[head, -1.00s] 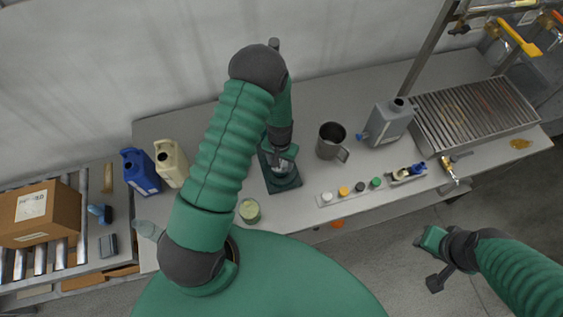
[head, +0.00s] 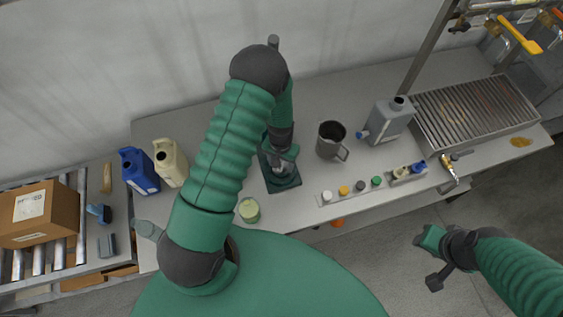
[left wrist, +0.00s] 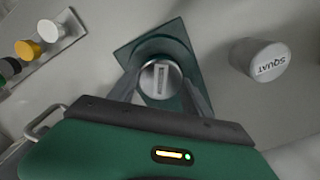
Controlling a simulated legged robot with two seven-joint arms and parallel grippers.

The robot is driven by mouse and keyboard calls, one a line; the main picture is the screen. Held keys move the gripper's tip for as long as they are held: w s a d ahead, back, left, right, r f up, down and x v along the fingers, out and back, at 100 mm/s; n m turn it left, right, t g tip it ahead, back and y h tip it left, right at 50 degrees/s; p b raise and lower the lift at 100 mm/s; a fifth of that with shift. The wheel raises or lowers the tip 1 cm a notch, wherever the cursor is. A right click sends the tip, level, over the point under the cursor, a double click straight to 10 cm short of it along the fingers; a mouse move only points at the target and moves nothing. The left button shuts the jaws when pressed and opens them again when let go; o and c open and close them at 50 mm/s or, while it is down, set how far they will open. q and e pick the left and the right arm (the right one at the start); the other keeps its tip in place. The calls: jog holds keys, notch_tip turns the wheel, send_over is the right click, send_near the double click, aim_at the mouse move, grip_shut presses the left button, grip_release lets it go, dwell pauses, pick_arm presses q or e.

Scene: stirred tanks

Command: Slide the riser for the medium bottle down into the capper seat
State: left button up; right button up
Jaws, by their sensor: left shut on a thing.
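The green capper (head: 292,184) stands on the bench, and its base also shows in the left wrist view (left wrist: 128,53). My left gripper (head: 281,163) is over it. In the left wrist view its two fingers (left wrist: 161,88) are shut on a round grey riser (left wrist: 159,80) with a pale rectangular mark on top. The riser is at the round capper seat (left wrist: 165,44). The fingers hide its lower part, so I cannot tell how deep it sits. My right gripper (head: 433,258) hangs off the bench at the right, apart from everything; its jaws are unclear.
A round riser marked SQUAT (left wrist: 262,62) stands beside the capper, also in the head view (head: 249,210). A strip of coloured caps (head: 350,191), a metal mug (head: 331,140) and a grey jug (head: 387,121) are to the right. Blue (head: 140,171) and cream (head: 171,163) jugs stand left.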

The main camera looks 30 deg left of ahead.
pick_arm(q)
jog(key=shift+f+b, duration=0.8)
jog(key=shift+f, duration=0.25)
jog(key=o, duration=1.7)
jog(key=shift+d+r, duration=0.1)
jog(key=shift+d, duration=0.05)
jog(key=shift+o, duration=0.2)
notch_tip(320, 180, up, 17)
jog(key=b, duration=0.3)
